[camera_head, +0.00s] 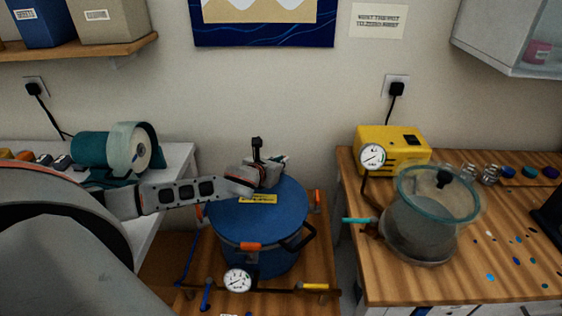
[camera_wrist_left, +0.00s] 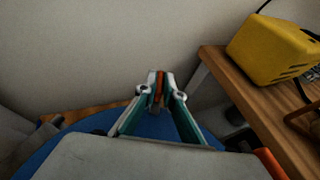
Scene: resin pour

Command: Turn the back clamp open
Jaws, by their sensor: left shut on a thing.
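The blue pressure pot (camera_head: 262,215) stands on a low wooden table with its round blue lid in place. Orange clamps show at its front (camera_head: 250,246) and right (camera_head: 316,197). My left gripper (camera_head: 280,162) reaches over the lid to the back rim. In the left wrist view, its fingers (camera_wrist_left: 159,90) are closed around the orange back clamp (camera_wrist_left: 159,82), which stands upright between the tips. In the head view the back clamp is hidden behind my gripper. My right gripper is in neither view.
A pressure gauge (camera_head: 237,280) and a yellow-handled valve (camera_head: 314,287) sit at the pot's front. The right bench holds a yellow pump (camera_head: 392,149) and a clear-lidded chamber (camera_head: 420,220). A teal machine (camera_head: 112,151) stands on the left bench. The wall is close behind the pot.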

